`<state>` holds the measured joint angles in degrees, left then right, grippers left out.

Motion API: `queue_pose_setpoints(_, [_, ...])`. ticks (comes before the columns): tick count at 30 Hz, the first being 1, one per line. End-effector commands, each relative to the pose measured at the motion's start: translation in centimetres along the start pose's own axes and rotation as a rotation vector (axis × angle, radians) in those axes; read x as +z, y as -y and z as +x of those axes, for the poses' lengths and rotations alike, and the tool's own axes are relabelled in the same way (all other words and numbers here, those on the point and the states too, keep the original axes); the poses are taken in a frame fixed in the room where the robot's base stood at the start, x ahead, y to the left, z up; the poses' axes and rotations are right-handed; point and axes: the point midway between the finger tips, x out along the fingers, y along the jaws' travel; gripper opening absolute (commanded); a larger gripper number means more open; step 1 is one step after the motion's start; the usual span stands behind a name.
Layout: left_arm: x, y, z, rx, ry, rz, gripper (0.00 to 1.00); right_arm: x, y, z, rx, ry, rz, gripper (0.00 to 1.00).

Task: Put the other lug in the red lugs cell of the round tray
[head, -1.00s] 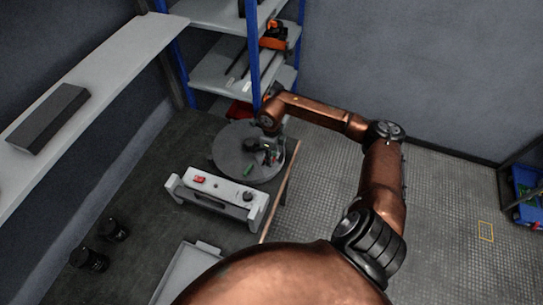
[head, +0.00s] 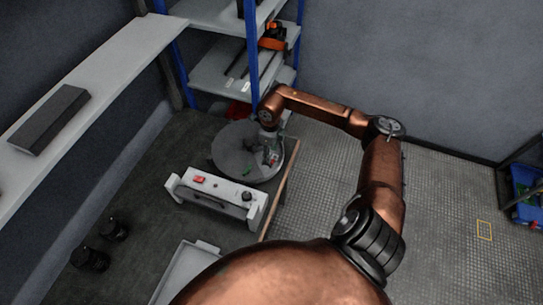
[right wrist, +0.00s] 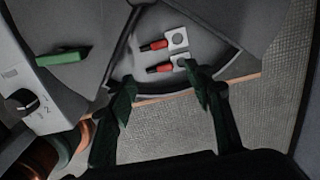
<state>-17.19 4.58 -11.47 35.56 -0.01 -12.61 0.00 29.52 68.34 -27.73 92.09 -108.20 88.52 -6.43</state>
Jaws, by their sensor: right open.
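The round tray (head: 232,149) stands on the dark bench in the head view, and its dividers (right wrist: 118,52) show in the right wrist view. Two lugs with red sleeves and flat metal ends, an upper one (right wrist: 160,44) and a lower one (right wrist: 166,67), lie side by side in one wedge cell of the tray. My right gripper (head: 271,158) is over the right part of the tray. In the right wrist view its fingers (right wrist: 160,85) are apart and empty, just on the near side of the lower lug. My left gripper is not in view.
A green piece (right wrist: 62,57) lies in a neighbouring part of the tray. A grey box with a red switch and a knob (head: 216,193) stands in front of the tray. A blue-posted shelf (head: 232,74) rises behind it. The bench edge is close on the right.

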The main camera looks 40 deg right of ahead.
Motion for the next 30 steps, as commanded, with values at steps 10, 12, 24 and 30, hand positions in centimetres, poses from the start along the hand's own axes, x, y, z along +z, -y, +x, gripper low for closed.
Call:
queue_pose_setpoints(10, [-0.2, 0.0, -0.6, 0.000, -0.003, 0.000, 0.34, 0.0, 0.0, -7.5, -0.003, 0.000, -0.001, 0.47])
queue_pose_setpoints(12, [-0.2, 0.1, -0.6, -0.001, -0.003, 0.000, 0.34, 0.0, 0.0, -8.6, -0.002, 0.001, -0.001, 0.47])
queue_pose_setpoints(24, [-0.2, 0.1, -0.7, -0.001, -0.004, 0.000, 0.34, 0.0, -0.1, -10.2, 0.001, -0.001, 0.000, 0.47])
queue_pose_setpoints(30, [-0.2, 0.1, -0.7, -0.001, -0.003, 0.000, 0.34, 0.0, 0.0, -10.2, 0.001, -0.001, 0.000, 0.47])
